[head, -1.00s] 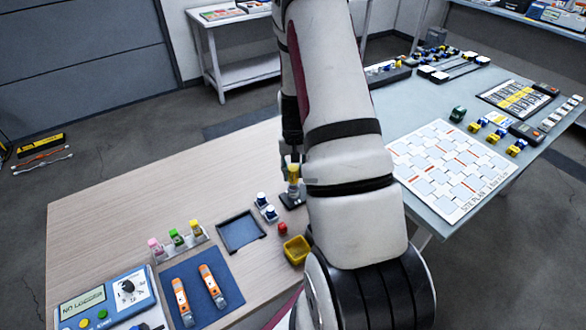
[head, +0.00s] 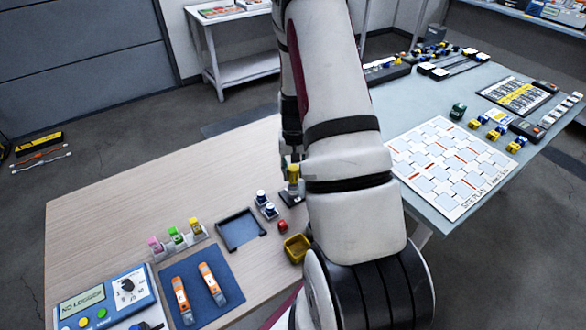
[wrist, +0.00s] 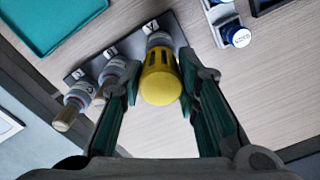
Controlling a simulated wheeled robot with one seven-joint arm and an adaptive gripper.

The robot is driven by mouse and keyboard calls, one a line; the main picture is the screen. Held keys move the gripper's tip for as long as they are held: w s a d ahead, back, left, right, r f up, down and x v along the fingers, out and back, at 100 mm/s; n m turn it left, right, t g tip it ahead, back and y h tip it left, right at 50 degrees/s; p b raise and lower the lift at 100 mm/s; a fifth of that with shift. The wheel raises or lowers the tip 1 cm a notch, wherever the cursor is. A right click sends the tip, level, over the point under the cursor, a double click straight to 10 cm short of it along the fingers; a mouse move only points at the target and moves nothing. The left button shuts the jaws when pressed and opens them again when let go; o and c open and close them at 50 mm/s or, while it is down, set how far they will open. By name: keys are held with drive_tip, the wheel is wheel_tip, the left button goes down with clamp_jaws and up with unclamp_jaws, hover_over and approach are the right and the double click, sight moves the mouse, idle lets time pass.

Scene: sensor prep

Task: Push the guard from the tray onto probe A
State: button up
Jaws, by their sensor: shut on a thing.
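My gripper (wrist: 158,78) is shut on the yellow guard (wrist: 161,84), with a dark finger on each side. The guard is in line with the probe (wrist: 159,40) at the right end of a dark rack (wrist: 136,45); only that probe's grey-white base shows past it. How far the guard sits over the probe is hidden. Two bare probes with tan tips stand to its left in the rack. I cannot read the letters on the rack tags. In the head view the yellow guard (head: 293,172) shows upright above the rack (head: 291,198), beside my arm. A teal tray (wrist: 50,22) lies upper left in the wrist view.
White and blue capped bottles (head: 265,204) stand close left of the rack. A red piece (head: 283,226), a yellow bin (head: 297,248) and a blue tray (head: 241,230) are nearer me. The wooden table (head: 150,190) is clear at far left. My arm hides part of the table.

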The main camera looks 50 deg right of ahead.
sight(293, 168)
drive_tip(key=shift+f, duration=0.8)
drive_tip(key=shift+c, duration=0.4)
idle(0.5)
drive_tip(key=o, duration=1)
drive_tip(key=shift+o, duration=0.3)
drive_tip(key=shift+o, duration=1)
drive_tip(key=shift+r, duration=0.7)
drive_tip(key=shift+r+p, duration=1.1)
drive_tip(key=shift+r, duration=1.8)
